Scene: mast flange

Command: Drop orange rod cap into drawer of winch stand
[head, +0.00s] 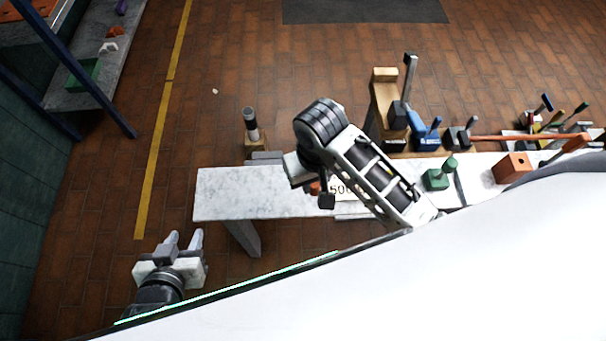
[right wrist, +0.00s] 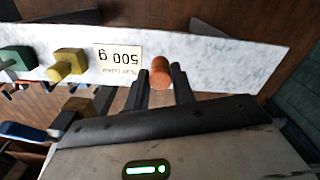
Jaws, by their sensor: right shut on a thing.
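The orange rod cap (right wrist: 160,72) is between the fingertips of my right gripper (right wrist: 160,78) in the right wrist view. In the head view only a sliver of orange (head: 315,187) shows beside that gripper (head: 318,194), over the pale bench top. The gap between cap and bench cannot be judged. My left gripper (head: 186,240) is empty, its two fingers apart, over the floor left of the bench. I cannot make out a winch stand's drawer for certain; my right arm hides part of the bench.
The pale bench (head: 225,195) carries a "500 g" label (right wrist: 119,55), a green knobbed piece (head: 437,179) and an orange block (head: 513,168). A wooden stand (head: 383,95) and blue clamp (head: 424,132) rise behind. A dark post (head: 250,122) stands behind the left part. The bench's left end is clear.

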